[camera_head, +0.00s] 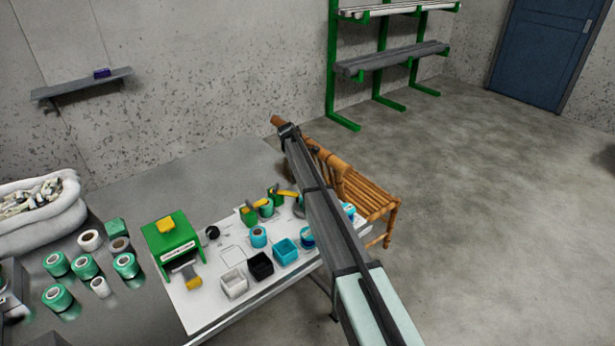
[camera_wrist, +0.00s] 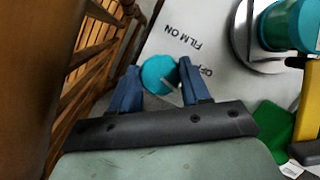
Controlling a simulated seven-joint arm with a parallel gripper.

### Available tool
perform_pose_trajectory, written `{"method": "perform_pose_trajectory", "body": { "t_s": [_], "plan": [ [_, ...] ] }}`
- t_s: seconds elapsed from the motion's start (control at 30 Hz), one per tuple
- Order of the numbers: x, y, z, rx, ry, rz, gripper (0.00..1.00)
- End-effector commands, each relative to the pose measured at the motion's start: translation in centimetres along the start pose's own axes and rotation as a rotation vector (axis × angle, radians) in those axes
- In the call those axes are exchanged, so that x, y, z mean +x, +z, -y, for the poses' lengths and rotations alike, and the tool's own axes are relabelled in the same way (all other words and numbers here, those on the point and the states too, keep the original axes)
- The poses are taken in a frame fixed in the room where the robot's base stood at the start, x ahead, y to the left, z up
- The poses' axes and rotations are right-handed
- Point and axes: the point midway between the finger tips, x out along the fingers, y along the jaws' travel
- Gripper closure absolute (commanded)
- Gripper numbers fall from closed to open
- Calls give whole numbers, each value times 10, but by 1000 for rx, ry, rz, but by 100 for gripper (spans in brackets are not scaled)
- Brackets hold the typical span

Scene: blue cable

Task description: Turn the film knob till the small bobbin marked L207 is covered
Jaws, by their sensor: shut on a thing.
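The film knob (camera_wrist: 157,72) is a round teal knob with a grey pointer, on a pale panel lettered "FILM ON" and "OFF". My gripper (camera_wrist: 162,79) has its two blue fingers closed on either side of this knob in the wrist view. The pointer lies close to the right finger, near "OFF". In the head view my arm hides the gripper and knob. Small bobbins stand on the white board, among them a teal one (camera_head: 258,237) and a blue one (camera_head: 307,238). I cannot read L207 on any of them.
A teal spool (camera_wrist: 292,26) on a grey metal base stands right of the knob. Open boxes, white (camera_head: 234,284), black (camera_head: 260,266) and teal (camera_head: 286,252), line the board's front. A green machine (camera_head: 170,240) stands left. A bamboo bench (camera_head: 362,192) is close beside the table.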

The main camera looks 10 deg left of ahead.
Motion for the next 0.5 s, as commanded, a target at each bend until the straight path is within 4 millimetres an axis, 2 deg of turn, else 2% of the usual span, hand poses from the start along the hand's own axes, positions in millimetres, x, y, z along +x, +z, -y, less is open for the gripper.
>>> {"method": "perform_pose_trajectory", "body": {
  "t_s": [0.1, 0.13, 0.37, 0.5],
  "plan": [
    [0, -1, 0, -2, 0, -3, 84],
    [0, -1, 0, -2, 0, -3, 52],
    [0, -1, 0, -2, 0, -2, 30],
    [0, 0, 0, -2, 0, -1, 28]
  ]
}}
